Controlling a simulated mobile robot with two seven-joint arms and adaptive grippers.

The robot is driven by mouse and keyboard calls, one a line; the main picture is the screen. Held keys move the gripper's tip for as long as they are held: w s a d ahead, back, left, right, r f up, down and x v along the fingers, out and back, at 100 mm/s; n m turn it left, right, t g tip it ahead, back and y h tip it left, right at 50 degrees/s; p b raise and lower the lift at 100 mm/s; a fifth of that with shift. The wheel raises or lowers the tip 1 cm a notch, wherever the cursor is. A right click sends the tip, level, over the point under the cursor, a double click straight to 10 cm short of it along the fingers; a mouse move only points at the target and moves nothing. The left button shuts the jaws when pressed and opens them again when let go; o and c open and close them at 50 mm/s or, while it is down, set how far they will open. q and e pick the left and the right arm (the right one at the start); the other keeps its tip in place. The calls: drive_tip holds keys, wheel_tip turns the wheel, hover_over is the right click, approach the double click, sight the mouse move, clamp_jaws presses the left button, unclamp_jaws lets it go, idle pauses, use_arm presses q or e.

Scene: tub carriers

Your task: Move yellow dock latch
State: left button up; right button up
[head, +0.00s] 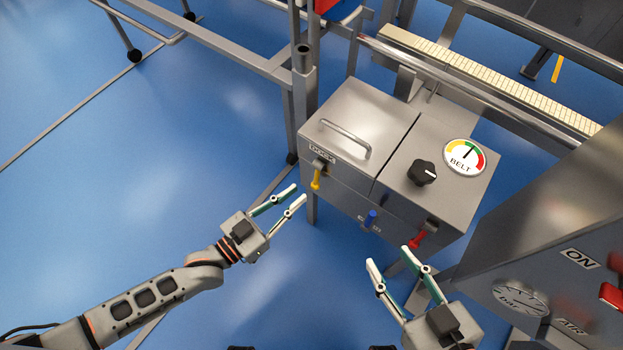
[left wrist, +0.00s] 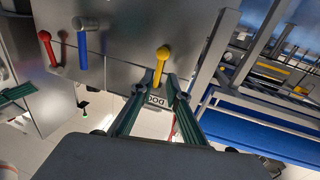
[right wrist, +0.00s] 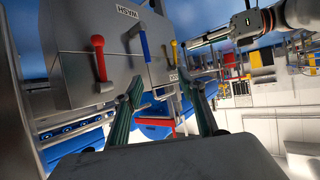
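The yellow dock latch (head: 316,180) is a small lever hanging on the front of a steel box, below a DOCK label (head: 322,153). It also shows in the left wrist view (left wrist: 161,66) and the right wrist view (right wrist: 174,52). My left gripper (head: 299,192) is open and empty, just left of and below the latch. In the left wrist view the latch lies in line with the gap between my fingertips (left wrist: 160,92); I cannot tell whether they touch it. My right gripper (head: 388,256) is open and empty, below the box front.
A blue lever (head: 370,219) and a red lever (head: 417,239) sit right of the latch on the same box. The box (head: 400,150) carries a bar handle, a black knob (head: 423,172) and a BELT gauge (head: 464,156). A steel panel stands at right.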

sight(312, 187)
use_arm(q)
drive_tip(key=b+x, duration=0.1)
drive_tip(key=x, duration=0.5)
drive_tip(key=shift+d, duration=0.15)
drive_tip(key=shift+w, duration=0.1)
clamp_jaws()
